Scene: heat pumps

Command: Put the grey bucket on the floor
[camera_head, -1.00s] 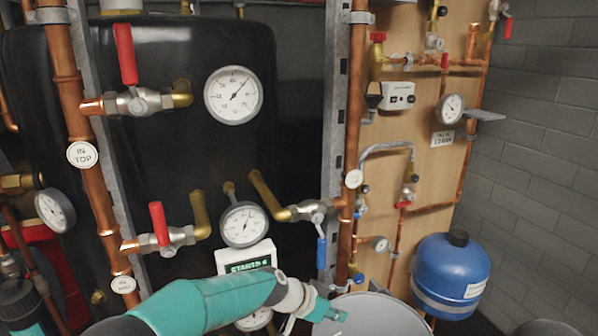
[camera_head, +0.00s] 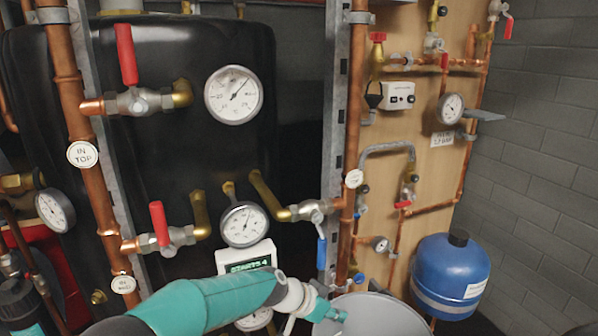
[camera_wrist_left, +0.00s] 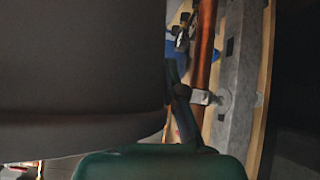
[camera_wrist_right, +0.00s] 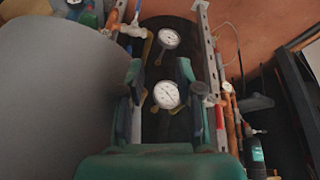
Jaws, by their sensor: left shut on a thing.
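The grey bucket (camera_head: 378,316) shows at the bottom of the head view, right of my left gripper (camera_head: 330,316). Only its upper part is in the picture; its base is hidden. My left gripper is shut on the bucket near its rim. In the left wrist view the bucket (camera_wrist_left: 80,70) fills the left side as a dark curved wall, with a finger beside its edge. In the right wrist view the bucket (camera_wrist_right: 55,95) is a large grey surface at the left. My right gripper (camera_wrist_right: 160,72) is open and empty beside it, and is out of the head view.
A blue tank (camera_head: 450,275) is right of the bucket, by the wooden board. A white display box (camera_head: 245,257) is near my left arm. Copper pipes, valves and gauges (camera_head: 233,95) stand behind. A grey block wall (camera_head: 545,130) bounds the right side.

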